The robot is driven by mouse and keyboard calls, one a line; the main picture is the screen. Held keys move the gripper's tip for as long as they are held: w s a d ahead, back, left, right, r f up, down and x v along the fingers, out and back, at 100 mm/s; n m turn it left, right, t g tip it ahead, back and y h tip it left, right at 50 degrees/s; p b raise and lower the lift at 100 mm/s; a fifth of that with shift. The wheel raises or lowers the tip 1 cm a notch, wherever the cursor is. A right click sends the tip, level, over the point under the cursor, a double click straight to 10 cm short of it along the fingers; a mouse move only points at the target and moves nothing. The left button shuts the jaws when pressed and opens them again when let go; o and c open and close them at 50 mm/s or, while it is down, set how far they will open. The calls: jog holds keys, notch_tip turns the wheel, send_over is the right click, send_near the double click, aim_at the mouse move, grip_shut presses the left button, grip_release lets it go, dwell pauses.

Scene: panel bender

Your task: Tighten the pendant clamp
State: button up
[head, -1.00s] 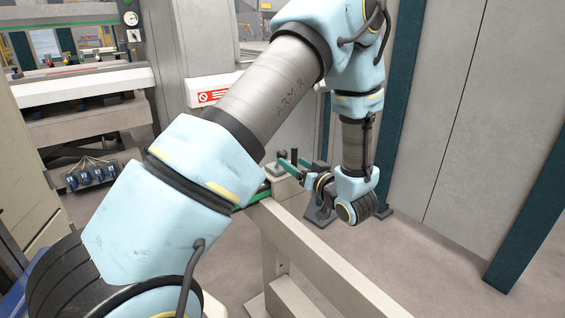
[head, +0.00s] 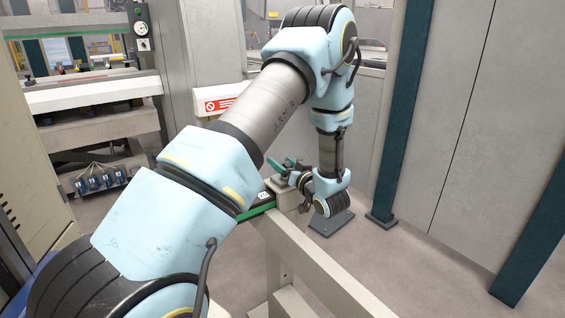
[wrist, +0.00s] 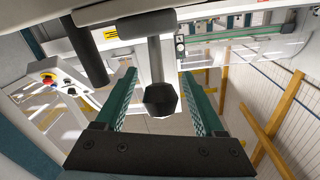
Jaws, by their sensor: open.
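In the wrist view a dark faceted knob (wrist: 161,99) sits at the end of a grey stem (wrist: 155,62), apparently the clamp's screw. My gripper (wrist: 158,76) is open, with one green finger on each side of the knob and a visible gap to each. In the head view my gripper (head: 279,164) is small, beside the top of a beige post (head: 290,194). The knob cannot be made out there.
A dark round bar (wrist: 88,50) stands left of the stem in the wrist view. A beige rail (head: 325,262) runs forward from the post. A grey wall panel (head: 460,110) and teal pillar (head: 403,110) stand to the right. Floor is open between.

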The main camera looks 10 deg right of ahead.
jog(key=shift+c, duration=0.4)
grip_shut()
dwell(1.0)
